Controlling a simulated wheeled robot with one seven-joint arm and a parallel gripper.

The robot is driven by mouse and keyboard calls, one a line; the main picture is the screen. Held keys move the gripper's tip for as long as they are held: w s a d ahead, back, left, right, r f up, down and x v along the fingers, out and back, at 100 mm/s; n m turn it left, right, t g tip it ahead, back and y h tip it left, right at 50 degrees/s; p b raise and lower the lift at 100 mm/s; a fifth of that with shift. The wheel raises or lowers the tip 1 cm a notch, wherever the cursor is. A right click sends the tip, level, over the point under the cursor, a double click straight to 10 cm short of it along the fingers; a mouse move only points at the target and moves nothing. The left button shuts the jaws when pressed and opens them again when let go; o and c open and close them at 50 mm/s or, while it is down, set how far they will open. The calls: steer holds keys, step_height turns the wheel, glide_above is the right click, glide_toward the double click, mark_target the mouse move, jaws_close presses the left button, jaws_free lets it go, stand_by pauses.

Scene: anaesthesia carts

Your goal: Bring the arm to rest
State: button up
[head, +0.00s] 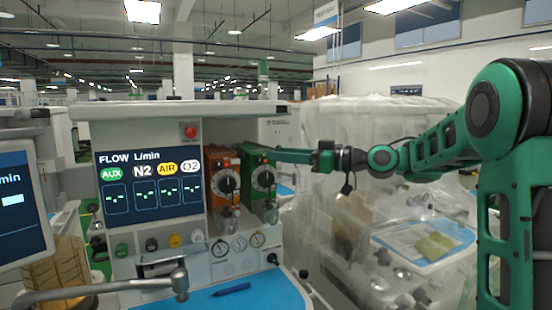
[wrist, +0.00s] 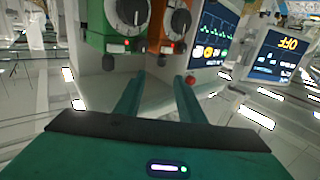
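My arm (head: 435,145), green with black joints, reaches in from the right edge of the head view. My gripper (head: 280,152) points left, its tips beside the upper part of the green vaporizer (head: 264,180); I cannot tell whether they touch it. In the wrist view my gripper (wrist: 159,79) shows two green fingers standing apart, with nothing between them. The green vaporizer (wrist: 118,45) and the orange vaporizer (wrist: 172,8), each with a round dial, lie beyond the fingers in that view.
The anaesthesia machine (head: 245,108) has a lit flow screen (head: 150,183) and a blue worktop (head: 262,292) with a blue pen (head: 231,290). A plastic-wrapped cart (head: 335,125) stands behind and below my arm. Another monitor (head: 22,205) is at the left edge.

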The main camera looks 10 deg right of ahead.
steer(key=s+d+f+m+g+h, duration=0.2)
steer(key=s+f+m+h, duration=0.4)
steer(key=f, duration=0.5)
steer(key=s+d+f+m+g+h, duration=0.1)
steer(key=s+f+h, duration=0.4)
steer(key=s+f, duration=0.4)
steer(key=s+d+f+m+g+h, duration=0.1)
steer(key=s+d+f+m+g, duration=0.1)
steer(key=s+d, duration=0.4)
steer(key=s+d+f+m+g+h, duration=0.1)
steer(key=s+d+f+m+g, duration=0.2)
steer(key=s, duration=1)
steer(key=s+d+f+m+g+h, duration=0.1)
steer(key=s+d+f+m, duration=0.3)
steer(key=s+d, duration=0.5)
steer(key=shift+s+d+f+m+g, duration=0.15)
steer(key=shift+d+f+m+g, duration=0.3)
steer(key=shift+m+g, duration=0.35)
